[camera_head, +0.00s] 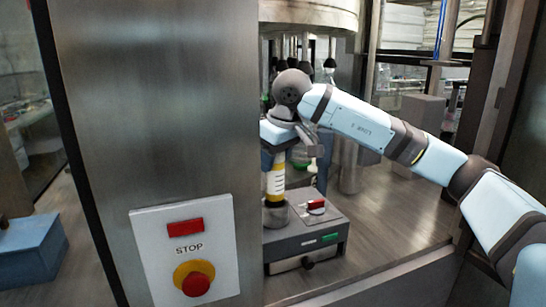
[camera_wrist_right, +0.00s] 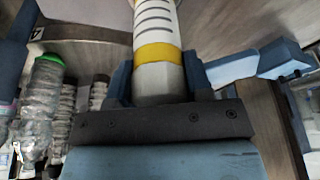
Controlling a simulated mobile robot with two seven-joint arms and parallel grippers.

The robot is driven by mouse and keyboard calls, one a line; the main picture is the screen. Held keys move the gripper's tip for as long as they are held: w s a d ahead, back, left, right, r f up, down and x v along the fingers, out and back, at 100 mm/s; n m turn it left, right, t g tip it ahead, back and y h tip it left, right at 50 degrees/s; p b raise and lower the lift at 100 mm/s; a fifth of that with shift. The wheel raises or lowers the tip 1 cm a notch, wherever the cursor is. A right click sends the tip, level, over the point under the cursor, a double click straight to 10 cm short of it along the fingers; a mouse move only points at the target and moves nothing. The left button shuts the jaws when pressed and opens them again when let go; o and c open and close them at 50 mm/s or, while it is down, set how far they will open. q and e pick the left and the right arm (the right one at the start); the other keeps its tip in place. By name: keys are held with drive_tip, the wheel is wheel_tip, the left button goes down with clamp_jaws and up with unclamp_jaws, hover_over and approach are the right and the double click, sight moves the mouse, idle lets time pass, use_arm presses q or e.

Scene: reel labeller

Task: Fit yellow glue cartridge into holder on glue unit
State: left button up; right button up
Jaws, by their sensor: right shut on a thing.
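The glue cartridge (camera_head: 277,181) is pale with a yellow band and stands about upright in the head view. It also shows close up in the right wrist view (camera_wrist_right: 158,52). My right gripper (camera_wrist_right: 160,82) is shut on it, with a blue finger on either side. The grey cup-like holder (camera_head: 276,215) is on the glue unit (camera_head: 312,238), a grey box. The cartridge's lower end is at the holder's mouth; I cannot tell how deep it sits. My left gripper is not in view.
A steel column with a STOP panel (camera_head: 186,253) stands just left of the glue unit. A round metal housing (camera_head: 310,14) hangs above. Bottles, one with a green cap (camera_wrist_right: 50,58), stand left in the wrist view. The bench (camera_head: 395,225) right of the unit is clear.

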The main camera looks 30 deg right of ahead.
sight(274, 178)
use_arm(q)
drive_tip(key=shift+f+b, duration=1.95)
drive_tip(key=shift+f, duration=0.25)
use_arm(e)
drive_tip(key=shift+f, duration=2.95)
drive_tip(key=o, duration=1.1)
drive_tip(key=shift+s+r, duration=0.15)
drive_tip(key=shift+r, duration=0.4)
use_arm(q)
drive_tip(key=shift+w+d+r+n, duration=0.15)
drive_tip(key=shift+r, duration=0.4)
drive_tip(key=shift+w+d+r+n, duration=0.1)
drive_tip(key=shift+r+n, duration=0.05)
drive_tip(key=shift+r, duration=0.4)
use_arm(e)
drive_tip(key=v, duration=1.3)
